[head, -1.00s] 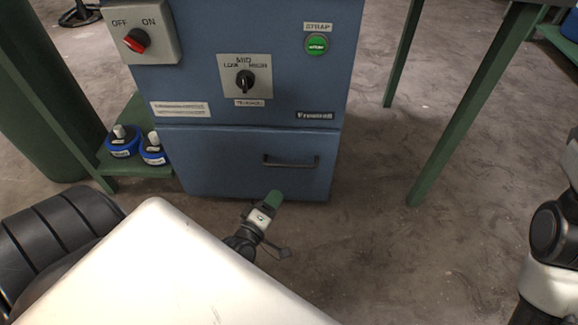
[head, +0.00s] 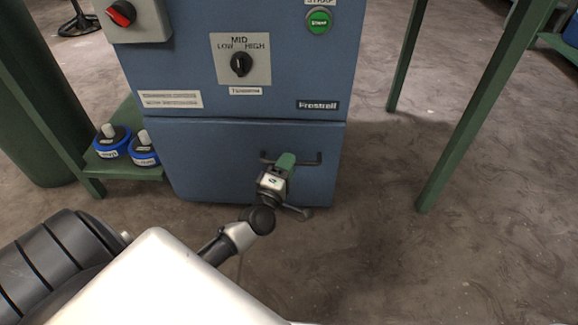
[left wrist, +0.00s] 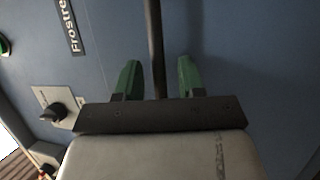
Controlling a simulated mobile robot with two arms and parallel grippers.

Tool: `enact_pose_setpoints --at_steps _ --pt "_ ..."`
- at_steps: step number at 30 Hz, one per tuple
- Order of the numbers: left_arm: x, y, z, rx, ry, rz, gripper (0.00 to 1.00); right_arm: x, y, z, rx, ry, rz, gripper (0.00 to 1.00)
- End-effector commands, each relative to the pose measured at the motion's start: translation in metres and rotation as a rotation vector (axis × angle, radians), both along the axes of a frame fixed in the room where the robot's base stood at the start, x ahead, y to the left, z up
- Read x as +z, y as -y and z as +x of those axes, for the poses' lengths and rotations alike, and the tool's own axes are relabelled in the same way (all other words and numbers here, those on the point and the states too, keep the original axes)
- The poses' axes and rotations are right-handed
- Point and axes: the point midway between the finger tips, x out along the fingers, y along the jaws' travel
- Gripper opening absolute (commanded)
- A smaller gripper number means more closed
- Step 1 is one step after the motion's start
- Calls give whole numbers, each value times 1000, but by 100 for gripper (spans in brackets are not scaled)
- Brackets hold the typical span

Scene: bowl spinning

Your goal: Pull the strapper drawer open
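The blue strapper (head: 200,60) stands in front of me with its drawer (head: 205,165) shut at the bottom. The drawer's dark bar handle (head: 318,158) is partly hidden behind my left gripper (head: 285,162). In the left wrist view, my left gripper (left wrist: 157,76) has its two green fingers apart. The handle bar (left wrist: 155,45) runs between them, with a gap on each side. My right gripper is out of view.
Two blue-based containers (head: 112,140) (head: 143,149) sit on a green shelf (head: 110,165) left of the strapper. A green table leg (head: 460,130) stands to the right. The floor (head: 390,260) in front is clear.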

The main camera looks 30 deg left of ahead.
Motion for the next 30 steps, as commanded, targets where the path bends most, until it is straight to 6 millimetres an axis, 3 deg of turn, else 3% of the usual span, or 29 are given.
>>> enact_pose_setpoints --at_steps 4,12,21,30 --pt "2 -1 10 0 0 -2 39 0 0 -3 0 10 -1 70" --pt "2 -1 11 -1 -1 -1 39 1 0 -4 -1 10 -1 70" --pt "2 -1 11 -1 -1 -1 0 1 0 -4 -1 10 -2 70" --pt "2 -1 10 -1 -2 -1 0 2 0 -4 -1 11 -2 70"
